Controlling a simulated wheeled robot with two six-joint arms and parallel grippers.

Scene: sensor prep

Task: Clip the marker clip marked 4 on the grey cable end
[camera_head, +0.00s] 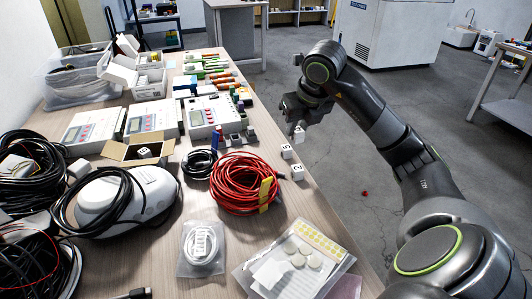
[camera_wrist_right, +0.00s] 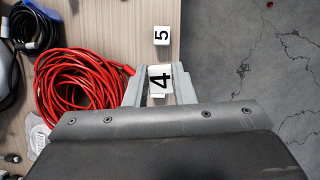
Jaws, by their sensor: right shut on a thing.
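My right gripper (camera_head: 300,116) reaches over the right edge of the table. In the right wrist view its two pale fingers (camera_wrist_right: 159,84) are shut on the white marker clip marked 4 (camera_wrist_right: 159,77). In the head view this clip (camera_head: 299,134) shows just below the fingers, apparently above the table edge. A white clip marked 5 (camera_head: 286,151) and one marked 2 (camera_head: 297,172) stand on the table near the edge. The 5 clip also shows in the right wrist view (camera_wrist_right: 161,36). I cannot tell which cable end is the grey one. My left gripper is out of view.
A red cable coil (camera_head: 240,185) and a smaller black coil (camera_head: 199,163) lie left of the clips. A small open carton (camera_head: 112,150) holds a white block. Grey devices (camera_head: 210,115), bags and black cables crowd the table. Open floor (camera_head: 345,160) lies right of the table.

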